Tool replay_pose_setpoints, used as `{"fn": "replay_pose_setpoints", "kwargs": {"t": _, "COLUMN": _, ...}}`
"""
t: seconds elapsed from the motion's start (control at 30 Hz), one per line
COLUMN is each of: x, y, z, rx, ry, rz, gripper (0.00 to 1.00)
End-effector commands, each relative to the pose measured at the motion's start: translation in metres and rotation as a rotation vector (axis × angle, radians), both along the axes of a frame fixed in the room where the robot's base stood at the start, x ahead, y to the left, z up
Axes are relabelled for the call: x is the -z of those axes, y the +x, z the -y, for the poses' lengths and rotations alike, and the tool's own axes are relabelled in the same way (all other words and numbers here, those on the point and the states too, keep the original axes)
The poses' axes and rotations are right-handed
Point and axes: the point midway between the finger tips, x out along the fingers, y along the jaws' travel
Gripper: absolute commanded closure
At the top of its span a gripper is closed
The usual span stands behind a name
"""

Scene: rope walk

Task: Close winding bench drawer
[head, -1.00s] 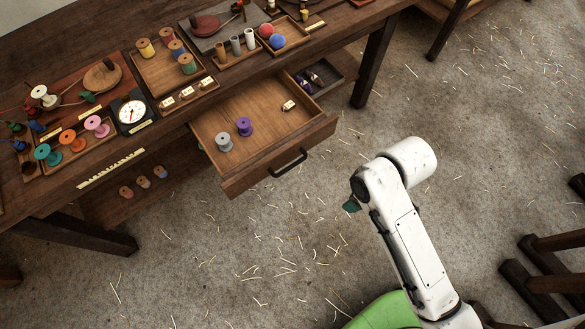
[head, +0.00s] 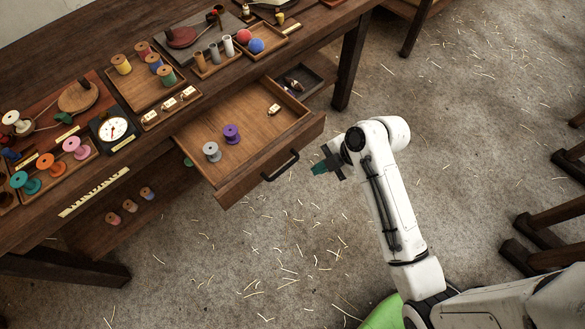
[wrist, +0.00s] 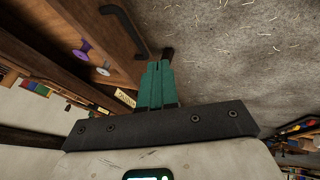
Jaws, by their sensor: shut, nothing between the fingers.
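The winding bench drawer (head: 222,194) is pulled open from the wooden bench (head: 28,233). It holds a grey spool (head: 212,152), a purple spool (head: 231,134) and a small tagged item (head: 274,110). Its black handle (head: 281,166) is on the front face. My gripper (head: 322,169) is shut and empty, in front of the drawer and a little right of the handle, apart from it in the head view. In the wrist view the green fingertips (wrist: 158,72) are together, with the handle (wrist: 124,30) above and left of them.
Spools, a dial (head: 113,129) and trays (head: 140,80) crowd the bench top. A lower shelf holds small spools (head: 130,205). A dark compartment (head: 304,82) lies right of the drawer. Straw-littered floor (head: 270,250) is open in front. Dark wooden legs (head: 545,240) stand at right.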

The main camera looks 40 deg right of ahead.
Motion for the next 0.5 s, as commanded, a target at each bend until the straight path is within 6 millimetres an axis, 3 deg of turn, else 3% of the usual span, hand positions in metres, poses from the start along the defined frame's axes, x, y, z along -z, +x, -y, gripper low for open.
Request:
{"fn": "replay_pose_setpoints", "kwargs": {"t": 0.4, "x": 0.068, "y": 0.034, "z": -0.029, "rx": -0.001, "ry": 0.0, "rz": -0.004, "gripper": 1.0}}
{"fn": "replay_pose_setpoints", "kwargs": {"t": 0.5, "x": 0.069, "y": 0.051, "z": -0.029, "rx": 0.001, "ry": -0.002, "rz": 0.0, "gripper": 1.0}}
